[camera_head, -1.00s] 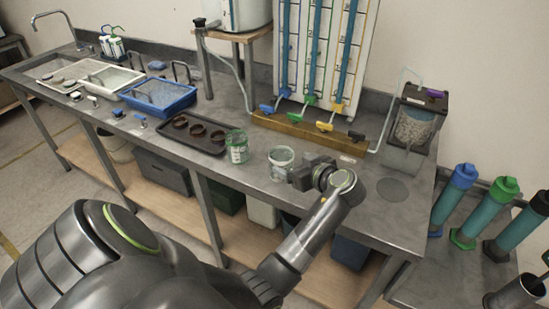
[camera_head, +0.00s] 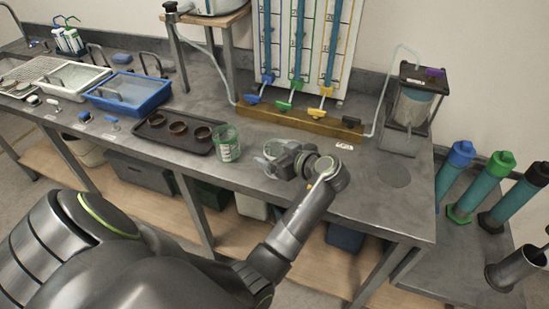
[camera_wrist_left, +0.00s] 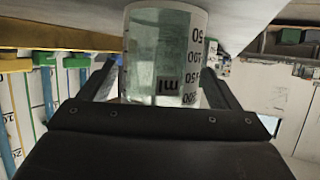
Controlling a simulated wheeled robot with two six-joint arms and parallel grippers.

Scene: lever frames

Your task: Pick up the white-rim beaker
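The white-rim beaker (camera_head: 272,149) stands on the grey bench, a clear glass partly hidden behind my left gripper (camera_head: 283,161). In the left wrist view the beaker (camera_wrist_left: 163,55) appears upside down with black volume marks, between the two dark fingers of my left gripper (camera_wrist_left: 158,82). The fingers are open around it, with a narrow gap visible on the left side; contact on the right side is unclear. A green-rim beaker (camera_head: 227,144) stands just to the left of it. My right gripper is not in view.
A dark tray (camera_head: 174,141) with several brown rings lies left of the beakers. A wooden-based rack (camera_head: 300,121) with coloured valves stands behind. A blue basin (camera_head: 128,92) is farther left.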

